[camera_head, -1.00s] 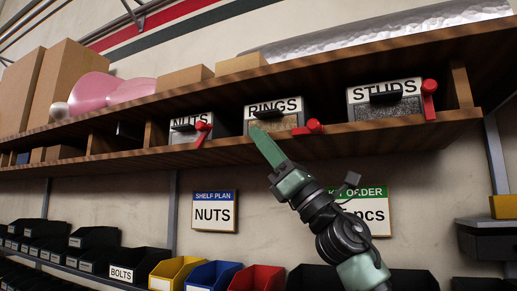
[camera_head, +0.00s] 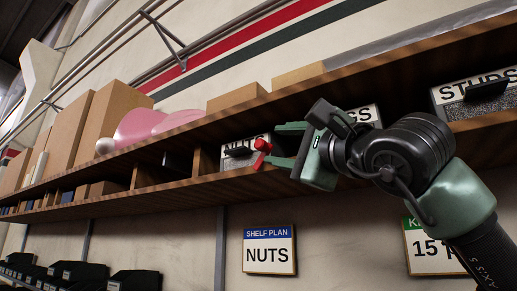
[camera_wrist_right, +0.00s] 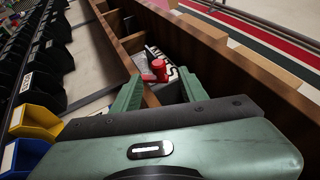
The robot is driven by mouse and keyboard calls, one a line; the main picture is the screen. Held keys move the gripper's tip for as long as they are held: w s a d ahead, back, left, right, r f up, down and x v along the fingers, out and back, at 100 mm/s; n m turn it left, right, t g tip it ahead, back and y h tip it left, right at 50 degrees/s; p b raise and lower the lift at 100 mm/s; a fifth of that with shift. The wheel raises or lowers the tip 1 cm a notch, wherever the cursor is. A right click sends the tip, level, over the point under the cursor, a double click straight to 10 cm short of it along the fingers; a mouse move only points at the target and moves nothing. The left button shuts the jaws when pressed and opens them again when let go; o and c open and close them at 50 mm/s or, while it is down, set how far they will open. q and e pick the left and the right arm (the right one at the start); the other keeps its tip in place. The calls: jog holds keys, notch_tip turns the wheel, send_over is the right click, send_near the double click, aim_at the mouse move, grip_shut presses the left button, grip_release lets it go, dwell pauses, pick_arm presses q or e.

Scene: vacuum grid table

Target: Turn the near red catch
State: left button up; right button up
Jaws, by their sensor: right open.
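The red catch (camera_head: 262,146) is on the front of the NUTS box (camera_head: 236,156) on the wooden shelf. It also shows in the right wrist view (camera_wrist_right: 158,68), just ahead of the gap between my fingertips. My right gripper (camera_head: 276,145) is open, its green fingers pointing left at the catch, one above and one below. In the right wrist view the two fingers (camera_wrist_right: 160,92) stand apart with nothing held. I cannot tell whether a fingertip touches the catch. The RINGS box (camera_head: 368,116) is mostly hidden behind my right gripper. My left gripper is not in view.
The wooden shelf (camera_head: 160,200) runs along the boxes, with a front lip below and a board above. The STUDS box (camera_head: 478,96) is at the right. A NUTS sign (camera_head: 269,250) hangs on the wall below. Black bins (camera_head: 80,272) stand lower left.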

aim_at(264, 145)
jog(key=p+x, duration=0.2)
jog(key=x, duration=0.3)
jog(key=shift+w+a+r+p, duration=0.2)
jog(key=shift+a+p, duration=0.15)
jog(key=shift+p, duration=0.05)
jog(key=shift+w+a, duration=0.15)
jog(key=shift+w, duration=0.2)
jog(key=shift+w+a, duration=0.1)
jog(key=shift+w, duration=0.1)
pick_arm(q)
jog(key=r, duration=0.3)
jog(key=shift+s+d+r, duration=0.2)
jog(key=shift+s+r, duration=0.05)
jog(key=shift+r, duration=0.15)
pick_arm(e)
jog(key=shift+r, duration=0.1)
grip_shut()
